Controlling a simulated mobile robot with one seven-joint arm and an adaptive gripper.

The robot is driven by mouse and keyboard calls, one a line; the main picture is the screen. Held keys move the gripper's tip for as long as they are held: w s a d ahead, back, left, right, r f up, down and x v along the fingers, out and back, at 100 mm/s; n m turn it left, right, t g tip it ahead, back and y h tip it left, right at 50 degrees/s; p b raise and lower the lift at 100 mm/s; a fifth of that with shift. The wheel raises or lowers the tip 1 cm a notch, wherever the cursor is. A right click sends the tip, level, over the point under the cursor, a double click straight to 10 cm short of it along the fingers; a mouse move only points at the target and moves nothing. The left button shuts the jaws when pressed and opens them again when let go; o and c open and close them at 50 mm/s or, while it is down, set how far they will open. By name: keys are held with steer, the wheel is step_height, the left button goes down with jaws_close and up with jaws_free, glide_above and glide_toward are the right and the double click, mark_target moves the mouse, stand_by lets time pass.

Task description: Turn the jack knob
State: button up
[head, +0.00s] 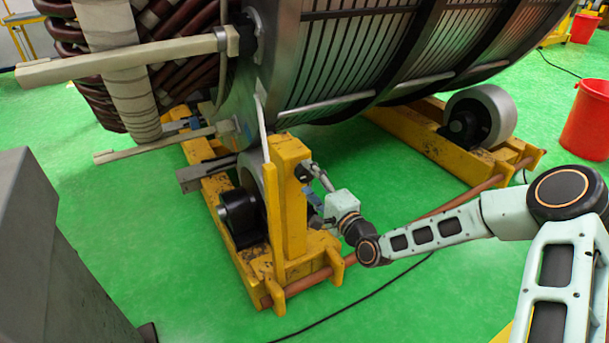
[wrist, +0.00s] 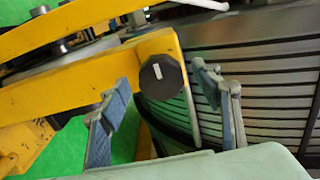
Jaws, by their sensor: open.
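The jack knob (wrist: 162,80) is a dark, faceted round knob with a white mark on its face. In the wrist view it sits at the end of a yellow arm of the jack, near the middle of the picture. My gripper (wrist: 168,103) is open, with one blue-grey finger on each side of the knob and visible space between. The fingers look apart from the knob. In the head view my gripper (head: 312,188) is beside the yellow jack post (head: 291,205), and the knob (head: 303,173) shows small and dark at its right side.
The large stator (head: 350,55) rests above on yellow roller stands with wheels (head: 490,112). A copper-coloured rod (head: 440,210) runs low between the stands. A black cable (head: 350,297) lies on the green floor. Red buckets (head: 588,120) stand at the right. A grey block (head: 50,260) is at left.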

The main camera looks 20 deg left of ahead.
steer(key=v, duration=0.9)
steer(key=shift+a, duration=0.1)
